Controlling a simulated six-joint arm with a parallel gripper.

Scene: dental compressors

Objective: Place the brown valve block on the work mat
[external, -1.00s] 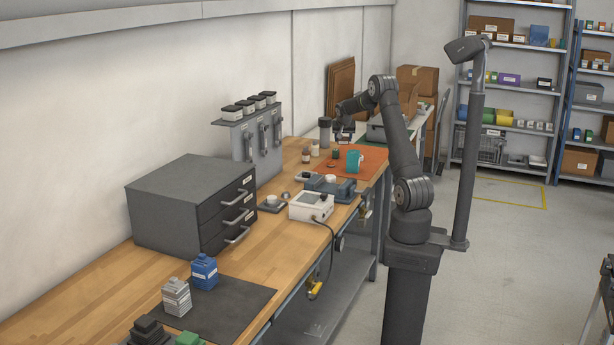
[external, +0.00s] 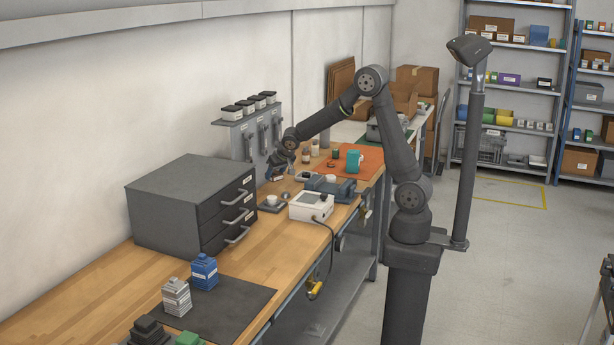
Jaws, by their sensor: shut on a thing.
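My gripper (external: 277,171) is above the far part of the wooden bench, beside the grey rack and beyond the drawer cabinet. It is shut on a small block with a pale label, which looks like the brown valve block (external: 277,178); it is small and partly hidden by the fingers. The dark grey work mat (external: 247,298) lies on the near part of the bench, well apart from my gripper. A blue block (external: 204,271) and a grey-white block (external: 176,297) stand on it.
The grey drawer cabinet (external: 180,195) stands between my gripper and the dark mat. A white device (external: 311,206) with a cable and a blue-grey fixture (external: 331,186) stand near the front edge. A teal mug (external: 354,160) stands on an orange mat (external: 369,168). The dark mat's right part is clear.

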